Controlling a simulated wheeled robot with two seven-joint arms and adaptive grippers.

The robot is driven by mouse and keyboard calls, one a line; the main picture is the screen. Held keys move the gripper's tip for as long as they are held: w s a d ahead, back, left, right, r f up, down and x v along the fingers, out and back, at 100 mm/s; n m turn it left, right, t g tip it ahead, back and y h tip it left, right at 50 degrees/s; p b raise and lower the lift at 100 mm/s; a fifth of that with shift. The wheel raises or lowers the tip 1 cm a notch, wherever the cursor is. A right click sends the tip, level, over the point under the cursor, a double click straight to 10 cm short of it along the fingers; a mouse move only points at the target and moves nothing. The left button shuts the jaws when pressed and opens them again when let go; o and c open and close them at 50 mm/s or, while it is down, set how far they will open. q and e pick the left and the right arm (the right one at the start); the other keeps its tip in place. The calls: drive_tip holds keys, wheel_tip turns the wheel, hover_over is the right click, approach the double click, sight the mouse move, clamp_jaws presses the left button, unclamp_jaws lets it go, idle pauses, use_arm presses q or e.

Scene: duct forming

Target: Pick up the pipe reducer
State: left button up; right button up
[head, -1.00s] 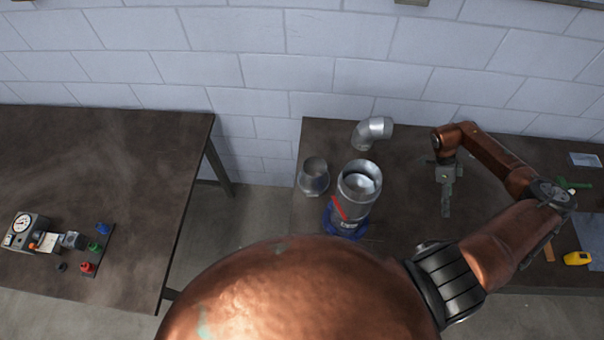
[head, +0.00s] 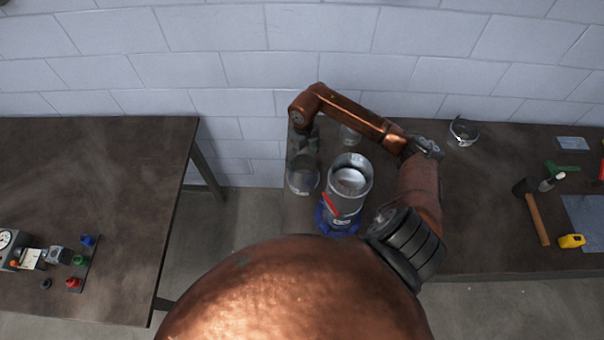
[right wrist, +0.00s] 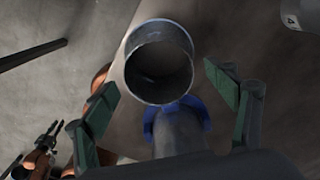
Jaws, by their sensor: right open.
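The pipe reducer (head: 303,181) is a short grey metal piece standing upright at the left end of the right-hand table. My right gripper (head: 304,150) hangs over it, pointing down, and hides its upper part. In the right wrist view the fingers of my right gripper (right wrist: 163,85) are open. A dark two-pronged part at lower left of that view looks like my left gripper (right wrist: 42,145), small and unclear.
A wide metal duct (head: 349,178) in a blue stand (head: 337,226) stands close right of the reducer. A hammer (head: 537,212) and yellow tape measure (head: 571,241) lie far right. Floor separates the two tables.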

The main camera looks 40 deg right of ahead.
sight(300, 184)
wheel_tip(300, 184, down, 4)
drive_tip(key=shift+s+f+p, duration=0.15)
drive_tip(key=shift+f+p, duration=0.1)
drive_tip(key=shift+p, duration=0.45)
drive_tip(key=c, duration=1.8)
drive_tip(key=shift+r, duration=0.1)
drive_tip(key=shift+c, duration=0.2)
